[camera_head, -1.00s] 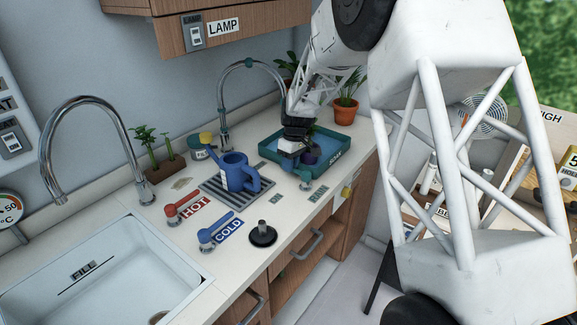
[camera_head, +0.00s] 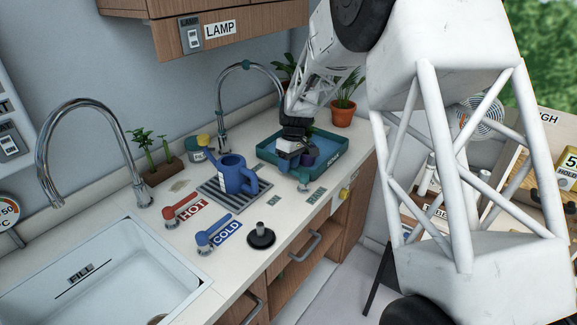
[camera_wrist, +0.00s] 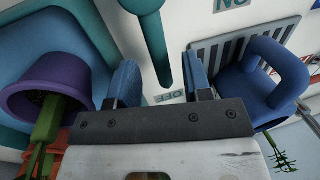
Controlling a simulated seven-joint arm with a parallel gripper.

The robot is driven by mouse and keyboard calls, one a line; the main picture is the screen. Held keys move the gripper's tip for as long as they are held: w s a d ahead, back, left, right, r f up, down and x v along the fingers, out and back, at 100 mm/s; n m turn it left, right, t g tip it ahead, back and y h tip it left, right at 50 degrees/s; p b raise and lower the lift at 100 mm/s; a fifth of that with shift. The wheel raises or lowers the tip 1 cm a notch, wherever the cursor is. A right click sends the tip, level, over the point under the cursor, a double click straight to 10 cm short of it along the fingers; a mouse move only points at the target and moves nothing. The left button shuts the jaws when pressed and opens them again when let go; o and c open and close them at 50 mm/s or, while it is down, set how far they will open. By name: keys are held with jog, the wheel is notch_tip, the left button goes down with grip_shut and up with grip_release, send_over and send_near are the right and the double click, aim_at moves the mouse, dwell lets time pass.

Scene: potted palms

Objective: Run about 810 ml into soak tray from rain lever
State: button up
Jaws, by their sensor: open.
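The teal soak tray (camera_head: 267,151) stands at the back right of the counter; its blue inside shows in the wrist view, where its rim (camera_wrist: 88,22) runs along the left. A purple pot (camera_wrist: 40,85) stands in it. The teal rain lever (camera_wrist: 153,40) lies beside the tray, its end pointing towards the OFF label (camera_wrist: 170,97). My gripper (camera_wrist: 160,85) is open, with one finger on each side of the lever's end; contact cannot be told. In the head view my gripper (camera_head: 291,157) partly hides the lever. No stream shows at the teal-ringed tap (camera_head: 222,100).
A blue watering can (camera_head: 235,177) stands on a drain grille left of my gripper. Red HOT (camera_head: 180,207) and blue COLD (camera_head: 212,231) levers and a black knob (camera_head: 261,237) are nearer the sink (camera_head: 120,280). Potted plants (camera_head: 342,108) stand behind the tray.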

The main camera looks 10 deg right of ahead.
notch_tip(320, 180, up, 7)
jog(key=w+d, duration=0.1)
dwell(0.4)
dwell(0.5)
jog(key=s+d+r+m+t, duration=0.15)
jog(key=s+r, duration=0.25)
jog(key=s, duration=0.4)
jog(key=s+r+m, duration=0.2)
jog(key=s+r, duration=0.3)
jog(key=s, duration=0.3)
jog(key=s+d+r+m+t, duration=0.1)
jog(key=s+r, duration=0.3)
jog(key=s, duration=0.4)
jog(key=s+d+f+m+t+h, duration=0.1)
jog(key=s+m, duration=0.3)
jog(key=s, duration=2)
jog(key=shift+s+d+f+t+h, duration=0.25)
jog(key=shift+d+f+t+h, duration=0.1)
jog(key=shift+d, duration=0.25)
